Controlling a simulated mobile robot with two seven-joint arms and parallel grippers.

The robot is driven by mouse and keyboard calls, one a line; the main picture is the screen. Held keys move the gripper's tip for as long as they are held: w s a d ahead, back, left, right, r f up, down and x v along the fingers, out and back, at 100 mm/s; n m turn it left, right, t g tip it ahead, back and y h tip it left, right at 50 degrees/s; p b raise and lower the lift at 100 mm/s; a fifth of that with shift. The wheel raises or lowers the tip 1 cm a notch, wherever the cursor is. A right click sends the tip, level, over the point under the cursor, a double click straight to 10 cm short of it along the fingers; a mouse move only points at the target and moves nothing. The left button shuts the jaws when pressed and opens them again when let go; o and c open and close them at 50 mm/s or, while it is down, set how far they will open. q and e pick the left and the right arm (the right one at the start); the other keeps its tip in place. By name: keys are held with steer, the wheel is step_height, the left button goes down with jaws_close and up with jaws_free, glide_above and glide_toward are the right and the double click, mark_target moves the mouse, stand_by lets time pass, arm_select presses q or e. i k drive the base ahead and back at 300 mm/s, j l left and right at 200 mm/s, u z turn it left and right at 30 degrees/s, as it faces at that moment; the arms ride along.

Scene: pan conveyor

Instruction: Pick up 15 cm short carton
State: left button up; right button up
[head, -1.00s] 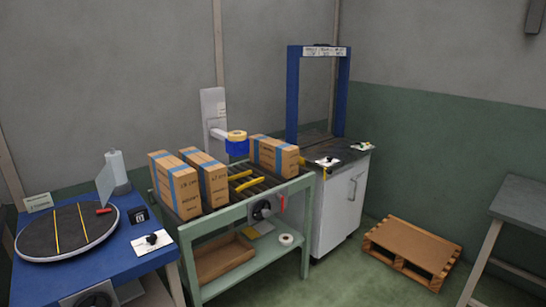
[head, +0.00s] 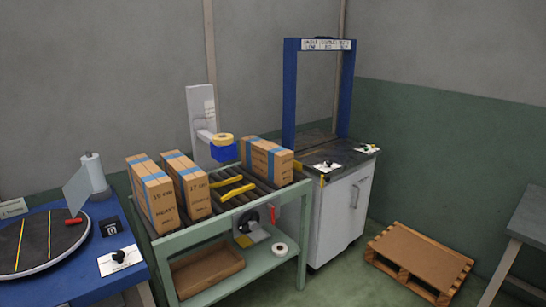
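Three brown cartons with blue tape stand on the green-framed roller conveyor. The left carton (head: 162,206) and the middle carton (head: 195,190) stand upright side by side with a narrow gap. The right carton (head: 272,162) sits farther back, is lower and longer, and is apart from the other two beyond yellow bars. Dark printing shows on the cartons, but it is too small to read surely, so I cannot tell which one is the 15 cm short carton. Neither of my grippers is in view.
A blue table (head: 75,279) with a round dark turntable (head: 36,252) stands left. A tape dispenser (head: 223,150) rises behind the conveyor (head: 228,225). A white cabinet (head: 338,218) with a blue arch (head: 289,95) stands right. A wooden pallet (head: 420,256) lies on the floor before a grey table (head: 530,218).

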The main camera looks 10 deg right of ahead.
mark_target(272, 162)
steer(key=i+l, duration=0.4)
steer(key=l, duration=0.15)
steer(key=i+l, duration=0.35)
steer(key=l, duration=0.15)
steer(key=i+l, duration=0.4)
steer(key=l, duration=0.15)
steer(key=i+l, duration=0.4)
steer(key=l+z, duration=0.05)
steer(key=l, duration=0.05)
